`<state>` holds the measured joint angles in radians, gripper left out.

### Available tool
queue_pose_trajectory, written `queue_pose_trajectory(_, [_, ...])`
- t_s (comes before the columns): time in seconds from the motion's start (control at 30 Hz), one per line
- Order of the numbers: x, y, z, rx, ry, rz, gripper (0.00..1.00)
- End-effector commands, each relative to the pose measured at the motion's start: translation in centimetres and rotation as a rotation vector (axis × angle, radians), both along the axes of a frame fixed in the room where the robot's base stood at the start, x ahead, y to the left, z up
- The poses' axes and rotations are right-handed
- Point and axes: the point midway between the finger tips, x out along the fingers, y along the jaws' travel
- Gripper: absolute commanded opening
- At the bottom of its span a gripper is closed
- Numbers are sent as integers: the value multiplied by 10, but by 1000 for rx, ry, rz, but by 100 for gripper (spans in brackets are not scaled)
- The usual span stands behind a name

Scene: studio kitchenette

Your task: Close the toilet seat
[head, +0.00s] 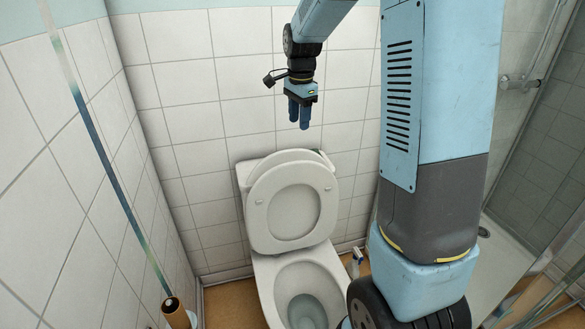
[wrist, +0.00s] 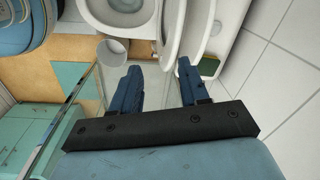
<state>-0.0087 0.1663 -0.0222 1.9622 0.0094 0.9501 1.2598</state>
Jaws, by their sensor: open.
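The white toilet seat (head: 259,225) stands raised, leaning back towards the cistern (head: 242,172) behind the open bowl (head: 268,280). In the wrist view the seat (wrist: 171,30) shows edge-on beyond the fingers, with the bowl (wrist: 90,14) at the top. My gripper (head: 299,126) points down in front of the tiled wall, above the seat and cistern in the head picture. Its two blue fingers are apart with nothing between them, as the wrist view (wrist: 157,77) also shows. No contact with the seat is visible.
A small green item (wrist: 207,66) lies on the cistern top. A white round container (wrist: 112,52) stands beside the toilet. Tiled walls (head: 190,120) close in behind and left. A glass panel (head: 550,275) stands at the right. My arm hides part of the right side.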

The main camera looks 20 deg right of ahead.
Motion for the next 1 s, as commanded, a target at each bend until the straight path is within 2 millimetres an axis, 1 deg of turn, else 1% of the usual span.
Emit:
queue_pose_trajectory(0.03, [12, 0, -13, 2, 21, -45, 45])
queue_pose_trajectory(0.1, [25, 0, -27, 4, 41, -108, 45])
queue_pose_trajectory(0.2, [40, 0, -45, 4, 65, -184, 45])
queue_pose_trajectory(0.33, [53, 0, -62, 3, 87, -254, 45])
queue_pose_trajectory(0.5, [59, 0, -73, 0, 99, -293, 45])
queue_pose_trajectory(0.67, [59, 0, -87, 0, 100, -296, 45])
queue_pose_trajectory(1.0, [57, 0, -145, 1, 101, -295, 45])
